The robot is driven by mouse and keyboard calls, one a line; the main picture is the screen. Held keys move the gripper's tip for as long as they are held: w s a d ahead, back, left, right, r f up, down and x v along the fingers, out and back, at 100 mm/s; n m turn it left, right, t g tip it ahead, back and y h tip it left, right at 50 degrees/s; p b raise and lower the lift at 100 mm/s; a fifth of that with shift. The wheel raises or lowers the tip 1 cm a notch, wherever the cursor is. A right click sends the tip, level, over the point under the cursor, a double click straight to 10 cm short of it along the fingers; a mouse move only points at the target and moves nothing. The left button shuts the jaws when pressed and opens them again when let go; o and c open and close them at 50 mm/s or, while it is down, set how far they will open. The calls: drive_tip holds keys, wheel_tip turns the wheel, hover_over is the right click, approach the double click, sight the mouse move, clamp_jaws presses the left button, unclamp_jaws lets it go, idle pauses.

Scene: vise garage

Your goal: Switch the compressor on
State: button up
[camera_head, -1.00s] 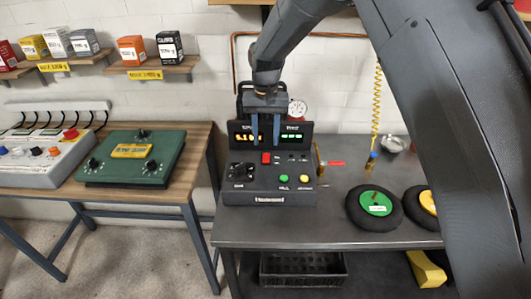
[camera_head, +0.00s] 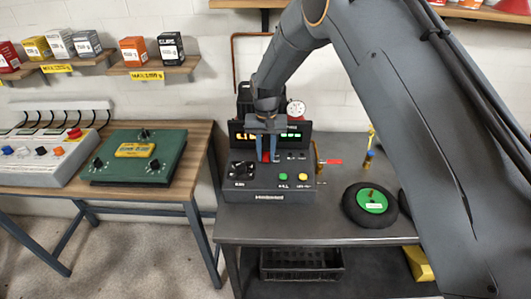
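The compressor's dark control box (camera_head: 268,196) stands on the grey metal bench. Its front face carries a red switch (camera_head: 266,156), a green button (camera_head: 283,176), a yellow button (camera_head: 303,176) and black knobs (camera_head: 241,169) at the left. A lit display with yellow and green characters is partly hidden behind the fingers. My gripper (camera_head: 267,160) points down over the box. Its two bluish fingers are apart, with the red switch showing between them. I cannot tell whether either finger touches the switch. The switch's position is too small to read.
A round gauge (camera_head: 296,108) and a red-handled valve (camera_head: 331,162) are behind and right of the box. A black tyre with a green hub (camera_head: 372,203) lies on the bench's right. A green panel (camera_head: 139,156) lies on the wooden table (camera_head: 196,177) at left.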

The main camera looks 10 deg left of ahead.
clamp_jaws()
drive_tip(key=g+b, duration=0.1)
drive_tip(key=b, duration=0.1)
drive_tip(key=shift+w+f+b, duration=0.25)
drive_tip(key=shift+w+b, duration=0.05)
drive_tip(key=b, duration=0.1)
drive_tip(key=g+b, duration=0.1)
drive_tip(key=b, duration=0.1)
drive_tip(key=shift+w+a+g+h+b, duration=0.15)
drive_tip(key=shift+w+g+h+b, duration=0.05)
drive_tip(key=shift+g+h+b, duration=0.1)
drive_tip(key=shift+r+b, duration=0.1)
drive_tip(key=shift+b, duration=0.2)
drive_tip(key=shift+r+g, duration=0.15)
drive_tip(key=shift+g, duration=0.15)
drive_tip(key=shift+o, duration=2.3)
unclamp_jaws()
drive_tip(key=shift+r, duration=0.15)
